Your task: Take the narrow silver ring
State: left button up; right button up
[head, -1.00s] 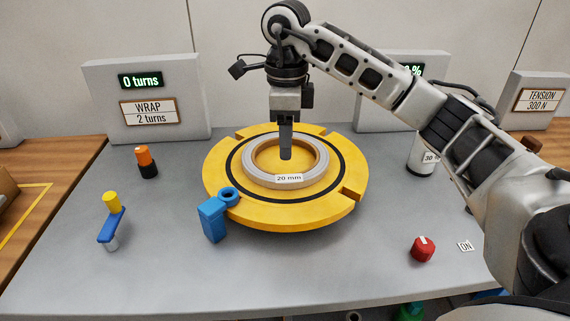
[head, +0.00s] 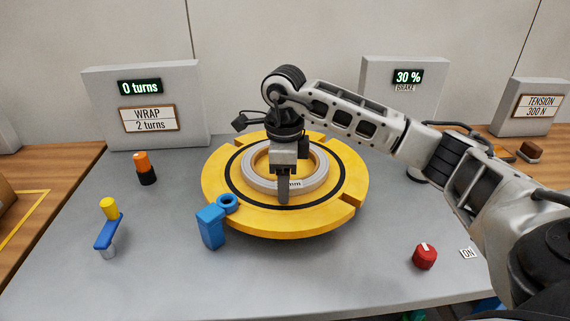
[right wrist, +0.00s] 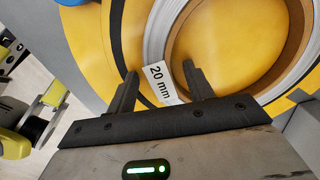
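The silver ring (head: 257,182), with a tan inner side and a 20 mm label, lies flat on the yellow turntable (head: 335,212). My right gripper (head: 284,198) is at the ring's near side and covers part of it and its label. In the right wrist view the right gripper (right wrist: 160,75) is open. One finger is over the yellow plate outside the ring and the other is inside its opening, with the label (right wrist: 157,83) between them. I cannot tell whether the fingers touch the ring (right wrist: 158,35). My left gripper is not in view.
A blue block with a round eye (head: 211,226) stands at the turntable's front left edge. A blue and yellow tool (head: 108,230), an orange and black piece (head: 145,168) and a red knob (head: 424,256) stand on the grey table. Display panels (head: 150,90) are at the back.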

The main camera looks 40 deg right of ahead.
jog(key=c, duration=1)
jog(key=shift+r, duration=0.1)
grip_shut()
